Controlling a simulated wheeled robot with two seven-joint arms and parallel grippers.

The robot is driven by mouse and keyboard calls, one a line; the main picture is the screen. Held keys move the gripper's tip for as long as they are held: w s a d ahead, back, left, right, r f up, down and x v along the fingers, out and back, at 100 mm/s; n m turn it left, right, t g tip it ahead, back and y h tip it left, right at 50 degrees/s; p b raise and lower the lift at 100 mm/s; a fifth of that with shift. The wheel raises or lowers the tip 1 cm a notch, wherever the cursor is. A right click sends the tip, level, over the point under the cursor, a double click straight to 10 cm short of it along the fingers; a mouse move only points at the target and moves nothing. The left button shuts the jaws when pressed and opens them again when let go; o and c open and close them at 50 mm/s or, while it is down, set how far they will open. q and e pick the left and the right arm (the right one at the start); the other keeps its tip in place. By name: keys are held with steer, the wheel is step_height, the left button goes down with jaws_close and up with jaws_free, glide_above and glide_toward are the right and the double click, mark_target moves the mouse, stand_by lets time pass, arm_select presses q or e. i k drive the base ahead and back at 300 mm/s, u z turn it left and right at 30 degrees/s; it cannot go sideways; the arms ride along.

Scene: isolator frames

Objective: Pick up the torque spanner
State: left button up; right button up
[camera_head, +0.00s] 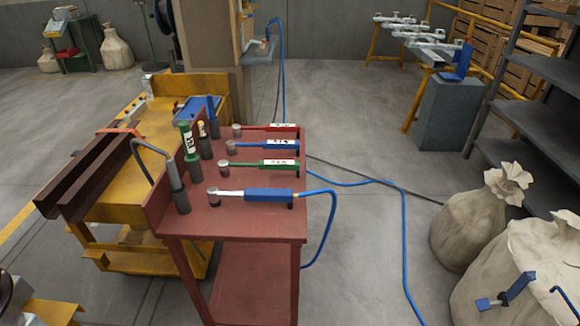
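A red stand (250,222) in the middle holds several long tools lying side by side. From back to front, three have labelled handles: a red-handled spanner (270,128), a blue-handled spanner (268,146) and a green-handled spanner (263,164). I cannot tell which of these is the torque spanner. All heads point left and handles right.
Upright tools stand along the stand's left edge, including a green one (189,142) and a dark one with a bent hose (177,188). A yellow cart (195,85) adjoins on the left. Sacks (475,232) and grey shelves (530,115) fill the right. A blue hose (404,230) crosses open floor.

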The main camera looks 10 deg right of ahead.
mark_target(224, 166)
steer(key=z, duration=0.4)
steer(key=k, duration=0.55)
steer(key=z, duration=1.3)
steer(key=i, duration=1.15)
steer(key=u, duration=0.75)
steer(key=i, duration=0.8)
steer(key=u, duration=0.8)
